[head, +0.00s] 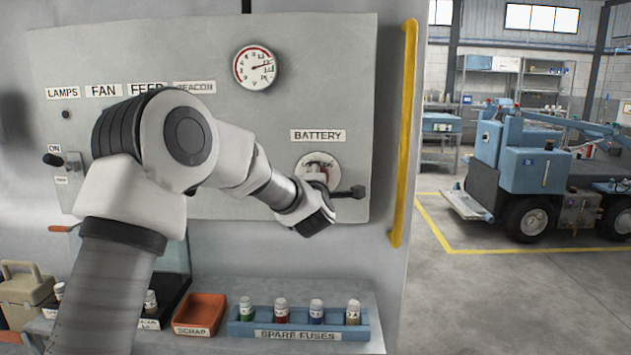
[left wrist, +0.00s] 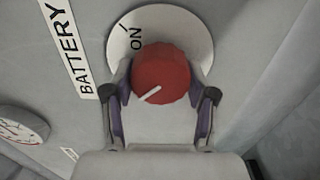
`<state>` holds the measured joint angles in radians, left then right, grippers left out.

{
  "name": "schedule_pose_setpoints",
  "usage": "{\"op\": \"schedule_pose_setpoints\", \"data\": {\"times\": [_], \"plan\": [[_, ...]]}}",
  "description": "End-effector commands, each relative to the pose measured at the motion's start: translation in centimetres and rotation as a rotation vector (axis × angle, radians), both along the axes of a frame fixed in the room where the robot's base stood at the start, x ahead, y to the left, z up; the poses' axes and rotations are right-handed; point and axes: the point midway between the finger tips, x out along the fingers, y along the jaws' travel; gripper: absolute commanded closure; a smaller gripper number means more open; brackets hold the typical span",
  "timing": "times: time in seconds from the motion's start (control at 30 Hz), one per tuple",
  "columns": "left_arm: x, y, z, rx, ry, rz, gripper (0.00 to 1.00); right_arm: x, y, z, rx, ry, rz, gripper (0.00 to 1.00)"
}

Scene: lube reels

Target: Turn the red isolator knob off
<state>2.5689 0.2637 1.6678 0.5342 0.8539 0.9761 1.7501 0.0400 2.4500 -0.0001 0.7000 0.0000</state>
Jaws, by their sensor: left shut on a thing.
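The red isolator knob (left wrist: 161,72) sits on a round pale disc (left wrist: 190,28) below the BATTERY label. In the left wrist view, the disc shows the word ON and a short tick at the upper left. The knob's white line slants toward the lower left of that view, away from the ON tick. My left gripper (left wrist: 160,88) has one finger on each side of the knob and is shut on it. In the head view, the knob (head: 317,172) is partly hidden by my left gripper (head: 318,184). My right gripper is out of view.
The grey panel (head: 330,60) carries a round gauge (head: 255,67) and a switch (head: 65,161) at the left. A yellow rail (head: 404,130) runs down its right edge. Below stand a blue spare-fuse rack (head: 245,328) and an orange scrap tray (head: 200,312).

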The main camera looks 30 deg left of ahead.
Motion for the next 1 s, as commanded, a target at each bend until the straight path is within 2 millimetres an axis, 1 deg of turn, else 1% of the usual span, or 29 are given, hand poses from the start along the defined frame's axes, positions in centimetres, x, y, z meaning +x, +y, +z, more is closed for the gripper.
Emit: {"op": "schedule_pose_setpoints", "data": {"times": [0.17, 0.2, 0.23, 0.53, 0.67, 0.77, 1.0], "plan": [[0.0, 0.0, 0.1, -0.002, -0.003, 0.001, 0.78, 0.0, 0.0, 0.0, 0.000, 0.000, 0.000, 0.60], [0.0, 0.0, 0.1, -0.002, -0.002, 0.001, 0.30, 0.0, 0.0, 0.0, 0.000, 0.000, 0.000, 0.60], [0.0, 0.0, 0.1, -0.001, -0.002, 0.001, 0.19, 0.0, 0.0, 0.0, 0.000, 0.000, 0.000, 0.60], [0.0, 0.0, 0.0, 0.000, 0.000, 0.001, 0.19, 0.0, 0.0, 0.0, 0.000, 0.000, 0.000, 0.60], [-0.8, -0.5, 0.1, 0.000, 0.000, 0.000, 0.19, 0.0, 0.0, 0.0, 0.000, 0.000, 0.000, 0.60], [-2.3, -1.5, 0.1, 0.001, 0.001, -0.001, 0.19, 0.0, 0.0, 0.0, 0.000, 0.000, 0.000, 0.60], [-7.6, -4.7, 0.1, 0.003, 0.002, -0.001, 0.19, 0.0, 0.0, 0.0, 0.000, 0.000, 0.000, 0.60]]}}
